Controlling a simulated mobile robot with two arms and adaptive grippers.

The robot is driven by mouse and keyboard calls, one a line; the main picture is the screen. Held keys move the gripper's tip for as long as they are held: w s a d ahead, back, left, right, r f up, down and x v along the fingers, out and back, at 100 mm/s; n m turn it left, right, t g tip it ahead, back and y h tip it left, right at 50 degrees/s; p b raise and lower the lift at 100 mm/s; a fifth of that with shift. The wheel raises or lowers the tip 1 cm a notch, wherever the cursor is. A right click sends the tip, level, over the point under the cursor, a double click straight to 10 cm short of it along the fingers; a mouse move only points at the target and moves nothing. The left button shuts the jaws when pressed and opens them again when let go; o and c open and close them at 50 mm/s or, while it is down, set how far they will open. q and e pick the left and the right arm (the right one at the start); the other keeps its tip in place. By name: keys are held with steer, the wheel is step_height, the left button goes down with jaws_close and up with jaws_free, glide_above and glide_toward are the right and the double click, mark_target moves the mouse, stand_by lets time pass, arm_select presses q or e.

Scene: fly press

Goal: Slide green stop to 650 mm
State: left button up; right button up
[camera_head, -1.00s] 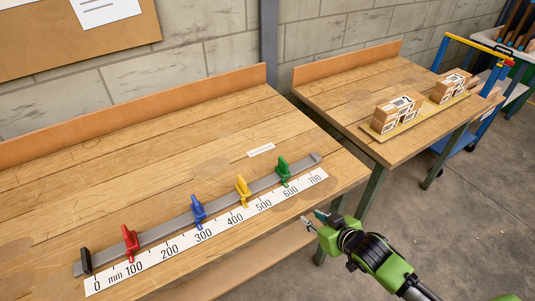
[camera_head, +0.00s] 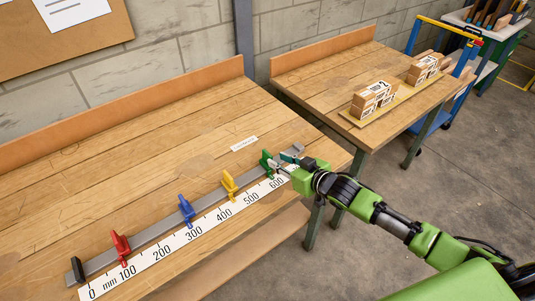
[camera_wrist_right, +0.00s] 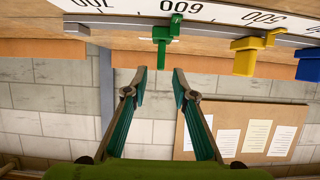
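The green stop (camera_head: 266,163) stands on the grey rail (camera_head: 150,233), near the 600 mark of the white scale (camera_head: 190,236). My right gripper (camera_head: 284,161) is open at the stop's right side, over the rail's right end. In the right wrist view the scale appears upside down. My left gripper is not in view.
Yellow (camera_head: 229,185), blue (camera_head: 186,210) and red (camera_head: 120,247) stops stand on the same rail, with a black end block (camera_head: 77,270) at its left. A second table (camera_head: 330,85) at the back right carries boxes (camera_head: 373,99) on a board.

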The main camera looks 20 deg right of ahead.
mark_target(272, 157)
steer(key=x, duration=0.7)
steer(key=shift+w+a, duration=0.1)
jaws_close()
